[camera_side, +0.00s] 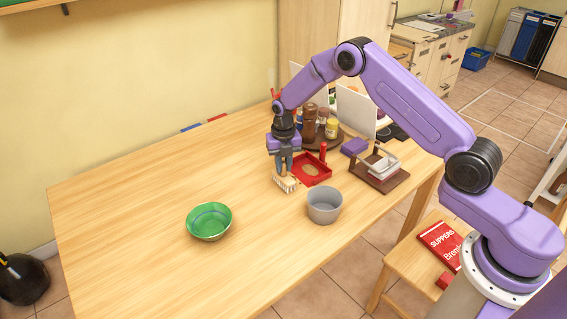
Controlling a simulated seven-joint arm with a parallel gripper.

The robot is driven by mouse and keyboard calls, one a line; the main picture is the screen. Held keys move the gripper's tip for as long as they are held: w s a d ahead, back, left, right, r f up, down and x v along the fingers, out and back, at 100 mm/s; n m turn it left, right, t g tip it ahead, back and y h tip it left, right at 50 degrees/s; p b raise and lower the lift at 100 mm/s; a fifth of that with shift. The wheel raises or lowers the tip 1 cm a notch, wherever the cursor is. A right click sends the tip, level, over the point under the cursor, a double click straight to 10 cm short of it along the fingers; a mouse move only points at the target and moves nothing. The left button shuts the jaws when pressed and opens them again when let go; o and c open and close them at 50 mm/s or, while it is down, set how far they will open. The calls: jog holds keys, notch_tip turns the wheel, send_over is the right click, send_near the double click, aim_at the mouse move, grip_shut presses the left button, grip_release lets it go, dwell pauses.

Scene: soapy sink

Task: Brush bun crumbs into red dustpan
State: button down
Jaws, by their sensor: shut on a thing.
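My gripper (284,160) points down over the wooden table and is shut on a brush. The brush (286,183) has pale bristles, which are low at the table surface, at the front left of the red dustpan. The red dustpan (322,178) lies on the table just right of the brush, with its red handle (323,152) standing up at the back. A tan patch (310,169) shows inside the dustpan; it may be crumbs, but it is too small to tell. No separate crumbs can be made out on the table.
A grey bucket (324,205) stands in front of the dustpan. A green bowl (209,221) is at the front left. Bottles (310,124) stand behind the dustpan, and a brown rack (380,178) with a purple sponge (355,147) nearby is to the right. The table's left side is clear.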

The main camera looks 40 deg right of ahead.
jog(key=shift+r, duration=0.1)
notch_tip(320, 180, up, 4)
jog(key=m, duration=0.5)
jog(key=shift+m, duration=0.3)
jog(key=r+m, duration=0.1)
jog(key=m, duration=0.2)
jog(key=shift+r, duration=0.35)
jog(key=shift+f, duration=3.35)
jog(key=shift+d+f, duration=0.4)
jog(key=shift+f, duration=0.2)
jog(key=shift+s+d, duration=0.1)
jog(key=shift+d, duration=1.95)
jog(key=shift+d+r, duration=0.1)
notch_tip(320, 180, up, 8)
